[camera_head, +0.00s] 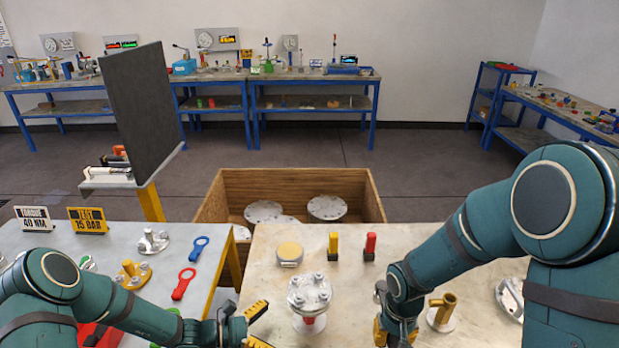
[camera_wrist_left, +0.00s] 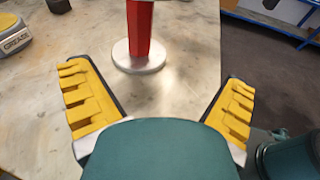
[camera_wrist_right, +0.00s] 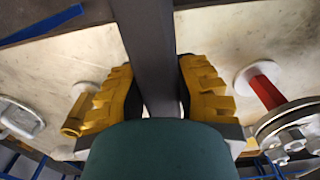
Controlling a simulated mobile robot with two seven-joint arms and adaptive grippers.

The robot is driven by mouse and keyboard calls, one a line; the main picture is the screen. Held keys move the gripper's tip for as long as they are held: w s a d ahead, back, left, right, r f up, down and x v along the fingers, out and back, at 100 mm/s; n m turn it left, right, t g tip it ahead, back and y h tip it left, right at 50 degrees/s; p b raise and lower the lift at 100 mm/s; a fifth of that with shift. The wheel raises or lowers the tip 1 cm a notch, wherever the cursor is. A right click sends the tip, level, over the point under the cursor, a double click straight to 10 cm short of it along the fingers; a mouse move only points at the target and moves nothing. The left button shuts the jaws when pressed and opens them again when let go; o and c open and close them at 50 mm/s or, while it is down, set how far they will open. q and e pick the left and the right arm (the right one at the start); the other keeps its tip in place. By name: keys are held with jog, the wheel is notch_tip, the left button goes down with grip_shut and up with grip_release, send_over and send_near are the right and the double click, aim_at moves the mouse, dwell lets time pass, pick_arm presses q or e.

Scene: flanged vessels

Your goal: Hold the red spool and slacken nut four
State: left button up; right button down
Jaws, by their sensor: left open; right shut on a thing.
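The red spool (camera_head: 314,323) stands upright on the right table, with a round grey flange (camera_head: 310,291) carrying several nuts on top. In the left wrist view the red spool (camera_wrist_left: 139,30) rises from its round base (camera_wrist_left: 138,56), ahead of my open fingers. My left gripper (camera_head: 258,325) is open and empty, left of the spool and apart from it. My right gripper (camera_wrist_right: 153,95) is shut on a dark grey bar-like tool (camera_wrist_right: 150,45). The spool (camera_wrist_right: 268,90) and flange nuts (camera_wrist_right: 290,138) lie right of it there. I cannot tell which nut is four.
A yellow fitting (camera_head: 442,308) stands right of my right gripper. A grease tin (camera_head: 290,254), a yellow post (camera_head: 333,245) and a red post (camera_head: 370,246) stand behind the spool. A wooden crate (camera_head: 290,182) sits beyond the tables. Red and blue ring tools (camera_head: 184,284) lie on the left table.

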aim_at(305, 321)
pick_arm(q)
jog(key=shift+w+a+r+n+t, duration=0.25)
jog(key=shift+w+n+t, duration=0.1)
jog(key=shift+w, duration=0.1)
jog(key=shift+w+a+r+n+t, duration=0.1)
jog(key=shift+w+a+n+t, duration=0.15)
jog(key=shift+w+t, duration=0.15)
pick_arm(e)
jog(key=shift+f, duration=0.15)
pick_arm(q)
jog(key=shift+w+d, duration=0.15)
jog(key=shift+w, duration=0.05)
jog(key=shift+b+x, duration=1.15)
jog(key=shift+x, duration=3.65)
pick_arm(e)
jog(key=shift+f, duration=1.05)
pick_arm(q)
jog(key=shift+s+r, duration=0.1)
jog(key=shift+r, duration=0.1)
jog(key=c, duration=1.7)
jog(key=shift+o, duration=0.2)
jog(key=shift+d, duration=0.1)
